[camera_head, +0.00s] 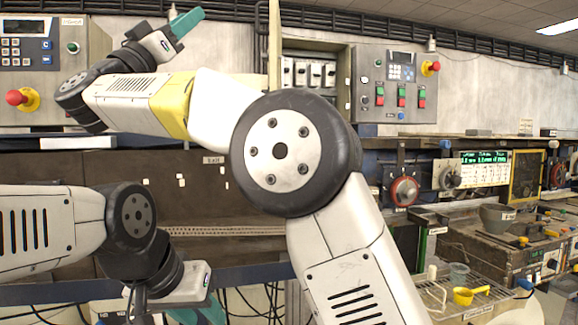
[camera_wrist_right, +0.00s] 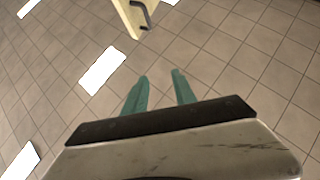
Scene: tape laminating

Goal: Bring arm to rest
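My right arm rises across the middle of the head view and bends to the upper left. Its right gripper (camera_head: 187,22) points up in front of the wall panels, with teal fingers. In the right wrist view the two fingers of this gripper (camera_wrist_right: 160,76) stand apart with nothing between them. My left arm comes in low from the left, and its gripper (camera_head: 207,314) hangs at the bottom edge. Only part of its teal fingers shows there, so its opening cannot be seen.
A control panel with a red knob (camera_head: 22,98) is behind the right gripper; another panel (camera_head: 398,82) is right of centre. A brown board (camera_head: 215,205) lies behind my arms. At right are a bench with a grey bowl (camera_head: 497,217) and a yellow scoop (camera_head: 468,295).

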